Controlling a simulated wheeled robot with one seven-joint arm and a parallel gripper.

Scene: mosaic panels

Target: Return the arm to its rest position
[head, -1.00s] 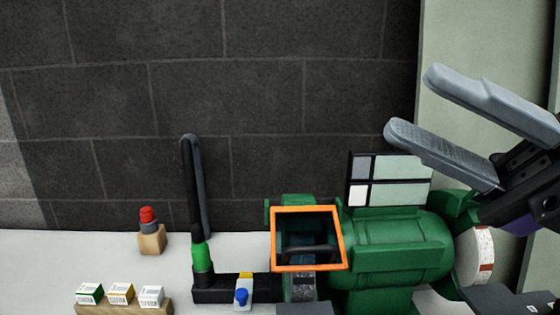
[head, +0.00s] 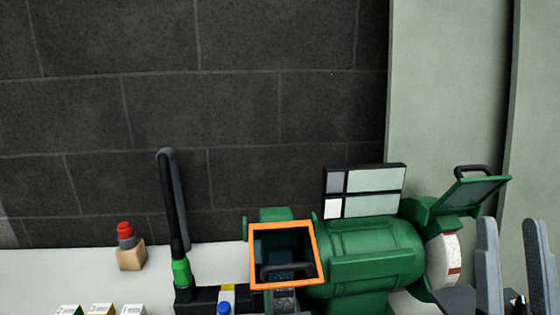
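My gripper (head: 513,268) is at the lower right of the head view. Its two grey fingers point up and stand apart with a clear gap, and nothing is between them. The fingers are just right of the white grinding wheel (head: 443,260) of a green bench machine (head: 370,253). The rest of my arm is below the frame.
The machine has an orange-framed opening (head: 254,262) and a raised shield (head: 470,196). A mosaic panel (head: 372,192) stands behind it.

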